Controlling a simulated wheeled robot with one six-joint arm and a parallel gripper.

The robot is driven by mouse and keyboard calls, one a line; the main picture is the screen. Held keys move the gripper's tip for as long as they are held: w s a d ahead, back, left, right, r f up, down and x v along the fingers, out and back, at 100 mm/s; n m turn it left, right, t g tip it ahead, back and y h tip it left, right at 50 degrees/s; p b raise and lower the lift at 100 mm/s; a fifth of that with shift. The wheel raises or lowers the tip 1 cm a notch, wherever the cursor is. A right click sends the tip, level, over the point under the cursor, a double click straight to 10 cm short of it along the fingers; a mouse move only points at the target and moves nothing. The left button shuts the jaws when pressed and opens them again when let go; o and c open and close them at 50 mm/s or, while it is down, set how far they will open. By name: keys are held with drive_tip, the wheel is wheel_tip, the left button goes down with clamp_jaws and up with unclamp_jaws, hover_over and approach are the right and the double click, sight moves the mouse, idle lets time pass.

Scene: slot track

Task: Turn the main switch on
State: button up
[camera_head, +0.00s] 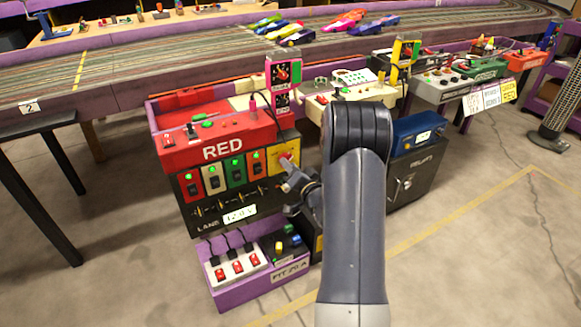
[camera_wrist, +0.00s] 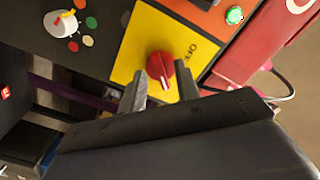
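The main switch looks to be a red rotary knob (camera_wrist: 159,66) on a yellow plate (camera_wrist: 138,42), with a white pointer line and black lettering, partly cut off, that looks like "OFF". In the head view the yellow plate (camera_head: 279,152) is on the right of the control box's front, and my gripper hides most of the knob. My gripper (camera_wrist: 160,74) is open, with one finger on each side of the knob. It also shows in the head view (camera_head: 289,172), close in front of the plate. I cannot tell whether the fingers touch the knob.
The red control box (camera_head: 215,147) carries several rocker switches to the left of the plate. A purple bin (camera_head: 235,290) with a power strip stands below. A black box with a blue lid (camera_head: 418,130) is to the right. The slot track (camera_head: 130,75) runs behind; the floor in front is clear.

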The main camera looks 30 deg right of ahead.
drive_tip(key=s+p, duration=0.2)
drive_tip(key=s, duration=0.8)
drive_tip(key=shift+s+d, duration=0.2)
drive_tip(key=shift+s, duration=0.1)
drive_tip(key=w+b, duration=0.2)
drive_tip(key=w, duration=0.8)
drive_tip(key=shift+w+a, duration=0.2)
drive_tip(key=shift+w, duration=0.2)
